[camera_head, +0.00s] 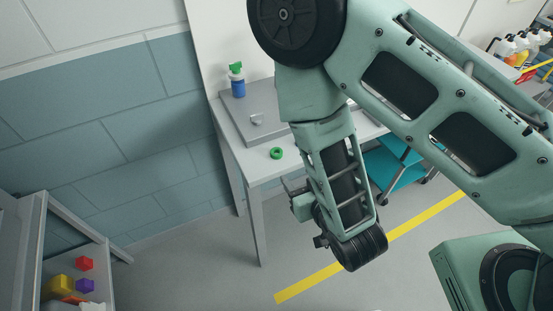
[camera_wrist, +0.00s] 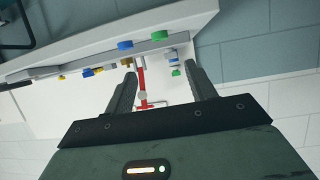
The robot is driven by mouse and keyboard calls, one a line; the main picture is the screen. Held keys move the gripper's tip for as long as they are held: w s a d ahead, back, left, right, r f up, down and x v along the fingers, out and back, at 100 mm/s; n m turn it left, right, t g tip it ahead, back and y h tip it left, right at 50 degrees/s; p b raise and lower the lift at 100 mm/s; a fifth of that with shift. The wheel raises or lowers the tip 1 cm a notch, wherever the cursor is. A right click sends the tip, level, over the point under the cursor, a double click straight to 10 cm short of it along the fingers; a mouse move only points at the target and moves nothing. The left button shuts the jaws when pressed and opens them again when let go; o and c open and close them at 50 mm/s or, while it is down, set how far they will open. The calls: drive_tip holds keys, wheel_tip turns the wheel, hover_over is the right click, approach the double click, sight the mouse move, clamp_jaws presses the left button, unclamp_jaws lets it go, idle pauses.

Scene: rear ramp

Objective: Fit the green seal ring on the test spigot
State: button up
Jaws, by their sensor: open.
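The green seal ring (camera_head: 277,153) lies flat on the pale table near its front edge in the head view. A grey board (camera_head: 232,114) lies behind it, with a small light fitting (camera_head: 256,119) on it that may be the test spigot. My gripper (camera_wrist: 160,69) is open in the wrist view, with nothing between its fingers. In the head view my arm hangs in front of the table's right part, and its fingers cannot be made out. A green round piece (camera_wrist: 159,36) shows beyond the fingers in the wrist view; I cannot tell whether it is the ring.
A blue bottle with a green top (camera_head: 238,86) stands on the board's far part. A low unit at lower left holds coloured blocks (camera_head: 84,264). Open floor with a yellow line (camera_head: 310,284) lies in front.

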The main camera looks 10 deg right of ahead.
sight(275, 150)
drive_tip(key=b+x, duration=0.8)
drive_tip(key=b, duration=0.3)
drive_tip(key=shift+f+b, duration=0.2)
drive_tip(key=shift+b, duration=0.2)
drive_tip(key=shift+p+x, duration=0.7)
drive_tip(key=shift+x, duration=1.95)
drive_tip(key=c, duration=1.1)
